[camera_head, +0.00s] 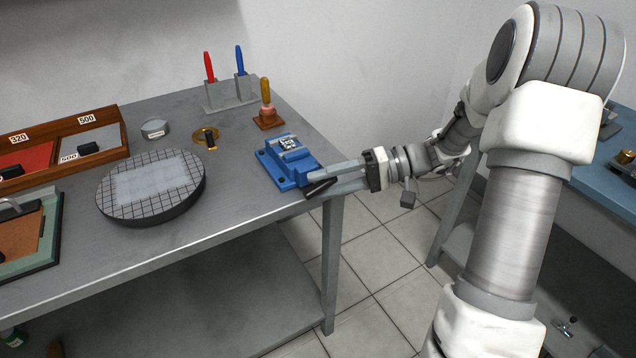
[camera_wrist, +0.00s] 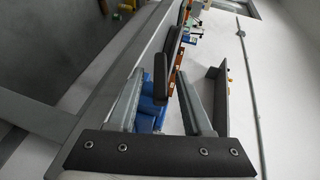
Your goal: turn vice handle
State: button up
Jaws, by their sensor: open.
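The blue vice (camera_head: 288,160) sits at the right front corner of the grey workbench, with a pale patterned piece on its top. My gripper (camera_head: 322,177) reaches in from the right at the vice's right end, its fingers spread. Blue parts of the vice (camera_wrist: 152,108) show between my open fingers (camera_wrist: 158,80) in the wrist view. I cannot tell whether the fingers touch the vice.
A round gridded plate (camera_head: 151,208) stands left of the vice. A wooden-handled tool on a block (camera_head: 266,116) and a rack with red and blue handles (camera_head: 231,94) stand behind. A wooden tray (camera_head: 118,124) is far left. Open floor (camera_head: 385,250) lies right of the bench.

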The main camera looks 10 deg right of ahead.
jog(key=p+v, duration=0.2)
jog(key=v, duration=1.4)
jog(key=shift+a, duration=0.1)
